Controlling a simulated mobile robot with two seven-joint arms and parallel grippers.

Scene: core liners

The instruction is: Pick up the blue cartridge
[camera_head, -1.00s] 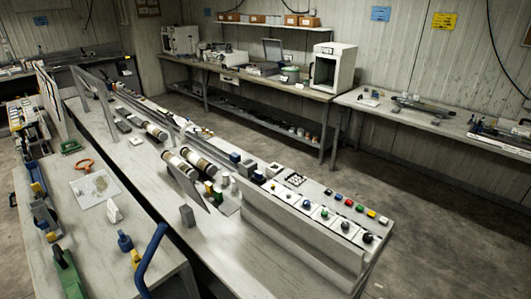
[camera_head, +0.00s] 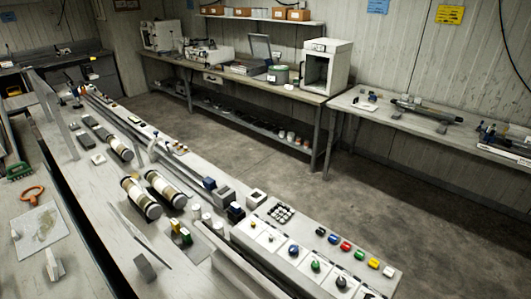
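A small blue cartridge (camera_head: 333,238) lies on the right part of the long bench, in a row of small coloured pieces. A black piece (camera_head: 320,231) is next to it on the left and a red piece (camera_head: 346,246) on the right. Green (camera_head: 359,255), yellow (camera_head: 374,263) and white (camera_head: 389,271) pieces continue the row. Nothing is seen touching the blue one. Neither of my grippers is in view.
A white panel (camera_head: 262,242) with coloured knobs stands in front of the row. Cylindrical core pieces (camera_head: 141,199) lie further left on the bench. Bare floor (camera_head: 430,215) lies behind the bench, before the wall tables (camera_head: 235,85).

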